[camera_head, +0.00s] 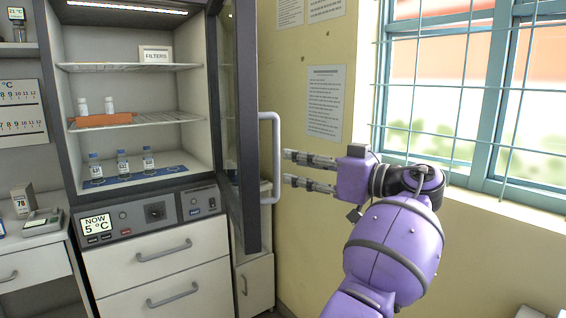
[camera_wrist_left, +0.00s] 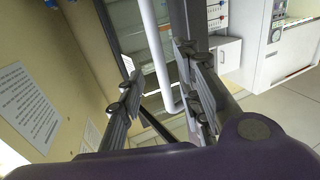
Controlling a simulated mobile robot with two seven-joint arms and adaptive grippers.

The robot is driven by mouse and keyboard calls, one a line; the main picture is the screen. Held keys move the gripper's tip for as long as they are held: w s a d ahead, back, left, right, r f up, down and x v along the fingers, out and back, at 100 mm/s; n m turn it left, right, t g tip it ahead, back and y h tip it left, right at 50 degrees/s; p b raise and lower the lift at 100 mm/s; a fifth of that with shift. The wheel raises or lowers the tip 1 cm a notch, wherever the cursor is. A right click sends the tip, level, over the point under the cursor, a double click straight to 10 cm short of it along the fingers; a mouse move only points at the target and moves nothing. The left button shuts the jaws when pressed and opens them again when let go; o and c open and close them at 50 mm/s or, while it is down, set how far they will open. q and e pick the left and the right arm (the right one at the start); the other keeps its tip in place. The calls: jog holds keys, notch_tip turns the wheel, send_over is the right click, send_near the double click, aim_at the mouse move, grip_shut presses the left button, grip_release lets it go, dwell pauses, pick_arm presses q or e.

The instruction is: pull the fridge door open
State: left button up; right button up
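The fridge door (camera_head: 237,120) stands swung out wide on the right side of the open fridge cabinet (camera_head: 205,90). Its pale vertical bar handle (camera_head: 275,150) is on the door's outer face. My left gripper (camera_head: 286,168) is open and empty just right of the handle, its two fingers pointing left at it. A small gap seems to lie between fingertips and bar; contact cannot be told. In the left wrist view the handle bar (camera_wrist_left: 156,55) shows beyond and between the open fingers of my left gripper (camera_wrist_left: 155,75). My right gripper is not in view.
Drawers (camera_head: 160,270) are below. A yellow wall (camera_head: 285,90) and barred window (camera_head: 460,90) stand behind my arm, to the right of the door.

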pick_arm(q)
jog(key=v, duration=0.5)
jog(key=shift+c, duration=0.4)
